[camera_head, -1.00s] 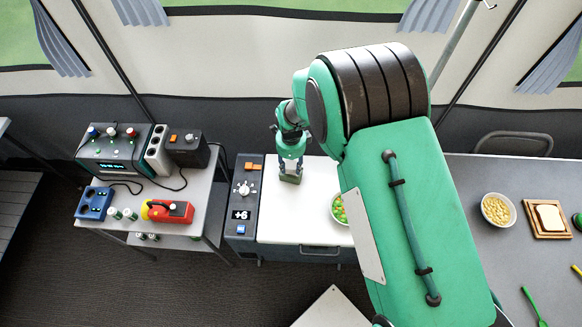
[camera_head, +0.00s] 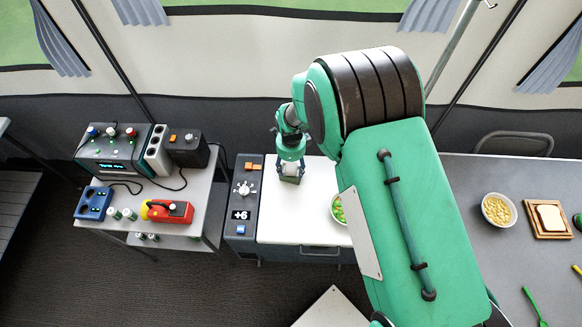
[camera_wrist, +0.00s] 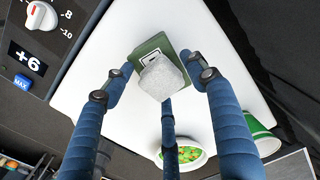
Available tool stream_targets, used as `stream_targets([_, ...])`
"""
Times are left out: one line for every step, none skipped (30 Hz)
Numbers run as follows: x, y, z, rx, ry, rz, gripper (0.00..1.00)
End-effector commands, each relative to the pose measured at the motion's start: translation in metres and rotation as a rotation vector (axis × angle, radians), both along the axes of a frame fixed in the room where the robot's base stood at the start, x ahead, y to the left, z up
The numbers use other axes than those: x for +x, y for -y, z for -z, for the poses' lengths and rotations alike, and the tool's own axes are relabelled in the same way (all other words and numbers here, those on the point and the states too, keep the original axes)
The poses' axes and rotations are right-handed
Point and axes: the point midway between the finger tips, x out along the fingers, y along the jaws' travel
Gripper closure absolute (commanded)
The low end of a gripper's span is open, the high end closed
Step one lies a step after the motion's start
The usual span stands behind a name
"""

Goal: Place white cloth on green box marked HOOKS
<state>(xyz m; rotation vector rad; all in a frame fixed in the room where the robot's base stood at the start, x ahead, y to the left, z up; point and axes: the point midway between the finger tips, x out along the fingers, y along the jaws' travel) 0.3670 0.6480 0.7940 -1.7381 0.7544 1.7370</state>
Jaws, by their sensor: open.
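The white cloth (camera_wrist: 160,77) is a pale grey-white bundle with rounded edges. In the head view the cloth (camera_head: 290,168) shows as a small pale patch at the green box (camera_head: 289,180) on the white counter top. My gripper (camera_head: 290,163) is just above them. Its blue fingers are spread open around the cloth and box, with visible gaps at the sides in the wrist view. The label's wording is too small to read.
A bowl of green and orange food (camera_wrist: 184,154) and a green cup (camera_wrist: 262,133) stand close by. A control panel (camera_head: 243,200) reading +6 borders the white top (camera_head: 308,225) on the left. My arm hides much of the counter's right part.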

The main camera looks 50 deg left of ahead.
Motion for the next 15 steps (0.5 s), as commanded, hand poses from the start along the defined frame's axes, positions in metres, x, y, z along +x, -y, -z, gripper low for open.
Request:
stream_targets([0.0, 0.0, -0.001, 0.0, 0.0, 0.0, 0.43])
stream_targets([0.0, 0.0, -0.002, 0.0, 0.0, 0.0, 0.43])
stream_targets([0.0, 0.0, -0.003, 0.0, 0.0, 0.0, 0.43])
stream_targets([0.0, 0.0, -0.004, 0.0, 0.0, 0.0, 0.43])
stream_targets([0.0, 0.0, -0.006, 0.001, 0.001, 0.0, 0.43])
stream_targets([0.0, 0.0, -0.008, 0.001, 0.001, 0.0, 0.43])
stream_targets([0.0, -0.001, -0.011, 0.001, 0.001, 0.0, 0.43])
stream_targets([0.0, -0.001, -0.014, 0.002, 0.001, 0.0, 0.43])
stream_targets([0.0, -0.001, -0.018, 0.002, 0.001, 0.0, 0.43])
stream_targets([0.0, -0.001, -0.021, 0.002, 0.001, 0.0, 0.43])
stream_targets([0.0, -0.001, -0.025, 0.002, 0.001, 0.0, 0.43])
stream_targets([0.0, -0.001, -0.03, 0.002, 0.001, 0.0, 0.43])
stream_targets([0.0, -0.001, -0.035, 0.002, 0.001, 0.0, 0.43])
stream_targets([0.0, -0.001, -0.04, 0.002, 0.001, 0.0, 0.43])
stream_targets([0.0, -0.001, -0.047, 0.003, 0.002, 0.0, 0.43])
